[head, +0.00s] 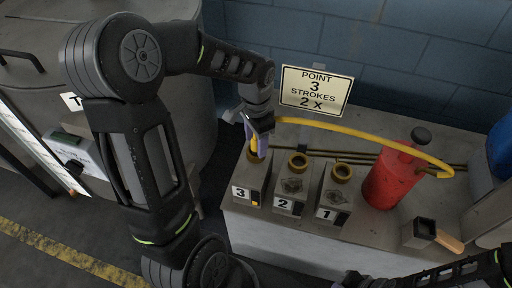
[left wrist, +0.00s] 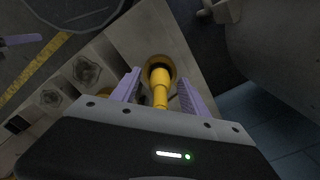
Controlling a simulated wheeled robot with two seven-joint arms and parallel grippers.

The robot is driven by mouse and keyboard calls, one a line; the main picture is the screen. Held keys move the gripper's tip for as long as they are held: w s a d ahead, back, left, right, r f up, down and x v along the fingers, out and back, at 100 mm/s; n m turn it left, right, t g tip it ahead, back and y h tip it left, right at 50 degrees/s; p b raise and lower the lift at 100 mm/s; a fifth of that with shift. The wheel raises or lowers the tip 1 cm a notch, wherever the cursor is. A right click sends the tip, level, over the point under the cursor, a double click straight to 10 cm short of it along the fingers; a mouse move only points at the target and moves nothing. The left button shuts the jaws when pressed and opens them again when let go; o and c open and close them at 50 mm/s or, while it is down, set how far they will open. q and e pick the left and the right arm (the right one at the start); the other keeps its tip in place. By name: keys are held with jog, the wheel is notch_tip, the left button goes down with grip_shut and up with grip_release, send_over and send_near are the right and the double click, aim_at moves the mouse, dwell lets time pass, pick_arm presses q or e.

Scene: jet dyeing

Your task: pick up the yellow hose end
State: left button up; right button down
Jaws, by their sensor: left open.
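The yellow hose (head: 340,129) arches from the red cylinder (head: 394,177) leftward to the post marked 3 (head: 250,184). Its yellow end (left wrist: 160,85) sits at the round socket on top of that post in the left wrist view; how deep it sits I cannot tell. My left gripper (head: 258,128) is above post 3, its pale purple fingers on either side of the hose end. It is open, and the hose end lies between the fingers (left wrist: 158,92). In the head view the gripper partly hides the hose end. Only part of my right arm shows; its gripper is out of view.
Posts marked 2 (head: 291,186) and 1 (head: 334,194) with brass rings stand to the right of post 3 on the grey bench (head: 290,236). A small open box with a wooden handle (head: 449,242) is at the right.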

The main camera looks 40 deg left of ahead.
pick_arm(q)
jog(key=shift+f, duration=0.4)
grip_shut()
dwell(0.7)
